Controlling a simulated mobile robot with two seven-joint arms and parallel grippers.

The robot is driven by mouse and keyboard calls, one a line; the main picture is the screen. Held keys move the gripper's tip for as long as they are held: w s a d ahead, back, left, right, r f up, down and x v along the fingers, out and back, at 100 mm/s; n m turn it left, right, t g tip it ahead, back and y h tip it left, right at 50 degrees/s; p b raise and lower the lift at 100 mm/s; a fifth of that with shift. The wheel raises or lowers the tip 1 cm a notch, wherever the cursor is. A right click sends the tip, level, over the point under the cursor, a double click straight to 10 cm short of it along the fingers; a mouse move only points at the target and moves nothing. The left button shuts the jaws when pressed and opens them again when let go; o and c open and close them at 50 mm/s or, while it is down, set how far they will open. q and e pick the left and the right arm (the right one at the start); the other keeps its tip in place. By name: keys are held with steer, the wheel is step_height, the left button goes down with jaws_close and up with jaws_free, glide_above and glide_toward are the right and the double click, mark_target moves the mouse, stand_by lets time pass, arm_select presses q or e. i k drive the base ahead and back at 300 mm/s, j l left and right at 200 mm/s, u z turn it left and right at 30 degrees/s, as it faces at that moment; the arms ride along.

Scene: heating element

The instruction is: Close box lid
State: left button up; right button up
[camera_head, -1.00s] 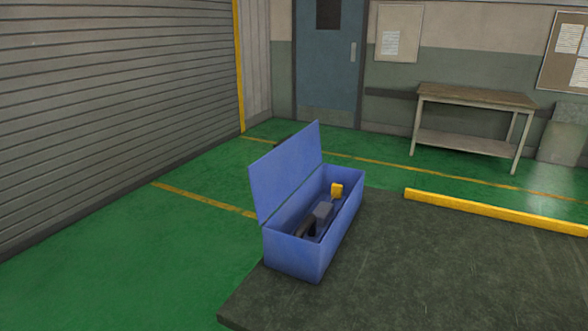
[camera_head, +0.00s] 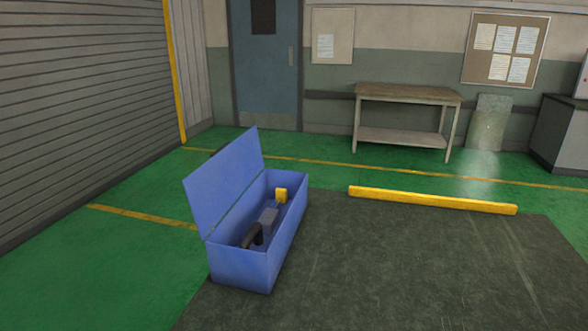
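A long blue box (camera_head: 240,265) stands on the floor, on the left part of a dark mat. Its blue lid (camera_head: 226,180) is open and stands up, leaning outward along the box's left long side. Inside the box lie a dark curved item (camera_head: 251,236), a grey block (camera_head: 268,220) and a small yellow piece (camera_head: 281,195). Neither of my grippers shows in the view.
The dark mat (camera_head: 400,270) to the right of the box is clear. A yellow floor bar (camera_head: 432,200) lies at the mat's far edge. A wooden table (camera_head: 408,95) stands by the back wall. A grey roller shutter (camera_head: 80,100) closes off the left side.

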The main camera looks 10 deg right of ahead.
mark_target(212, 189)
steer(key=i+j+z, duration=0.1)
steer(key=j+z, duration=0.6)
steer(key=z, duration=0.25)
steer(key=j+z, duration=0.4)
steer(key=j, duration=0.5)
steer(key=k+j, duration=0.1)
steer(key=j, duration=0.35)
steer(key=j+z, duration=0.1)
steer(key=j, duration=0.35)
steer(key=i+j, duration=0.35)
steer(key=k+l, duration=0.15)
steer(key=i+l+u, duration=0.15)
steer(key=l, duration=0.2)
